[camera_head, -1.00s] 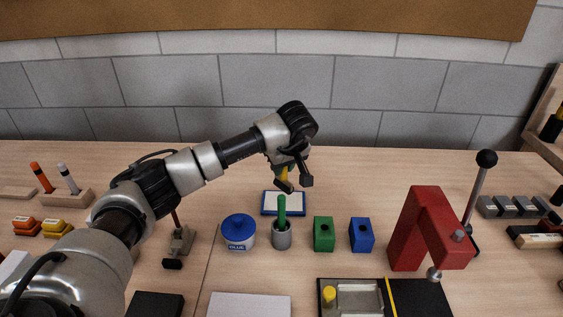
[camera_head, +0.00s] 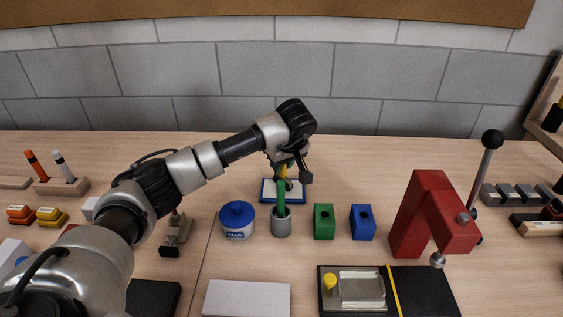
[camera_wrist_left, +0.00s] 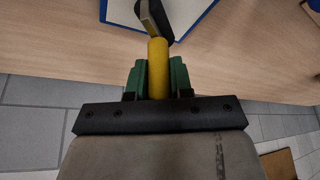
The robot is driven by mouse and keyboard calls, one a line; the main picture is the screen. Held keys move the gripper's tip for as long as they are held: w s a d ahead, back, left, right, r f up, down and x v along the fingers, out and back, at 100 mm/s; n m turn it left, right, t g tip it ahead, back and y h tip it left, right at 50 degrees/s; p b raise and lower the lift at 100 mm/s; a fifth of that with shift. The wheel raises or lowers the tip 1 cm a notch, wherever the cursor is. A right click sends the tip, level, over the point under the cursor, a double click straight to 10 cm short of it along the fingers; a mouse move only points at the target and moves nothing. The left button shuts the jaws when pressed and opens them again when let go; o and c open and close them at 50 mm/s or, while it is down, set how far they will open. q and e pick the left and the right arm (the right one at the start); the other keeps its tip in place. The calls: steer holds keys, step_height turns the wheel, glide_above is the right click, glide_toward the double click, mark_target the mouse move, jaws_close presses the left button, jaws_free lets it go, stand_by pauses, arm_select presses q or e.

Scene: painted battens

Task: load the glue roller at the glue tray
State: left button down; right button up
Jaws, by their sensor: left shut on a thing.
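My left gripper (camera_head: 289,168) is shut on the yellow handle of the glue roller (camera_wrist_left: 157,62). In the left wrist view its green-padded fingers (camera_wrist_left: 157,80) clasp the handle from both sides. The roller's dark head points away from the gripper, over the white surface of the glue tray (camera_wrist_left: 199,14). In the head view the glue tray (camera_head: 266,190) is a flat white panel with a blue rim, partly hidden by a green object in a grey cup. The roller head overlaps the tray there; I cannot tell whether it touches. My right gripper is not in view.
A blue-lidded glue pot (camera_head: 237,221), the grey cup (camera_head: 281,226), a green block (camera_head: 323,222) and a blue block (camera_head: 362,222) stand in front of the tray. A red lever press (camera_head: 425,205) stands to the right.

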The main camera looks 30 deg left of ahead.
arm_select(q)
steer(key=shift+f+b, duration=0.3)
steer(key=shift+f, duration=0.15)
stand_by(0.5)
steer(key=shift+s+f, duration=0.1)
steer(key=shift+f, duration=0.05)
stand_by(0.8)
steer(key=shift+r+p, duration=2.6)
steer(key=shift+r, duration=1)
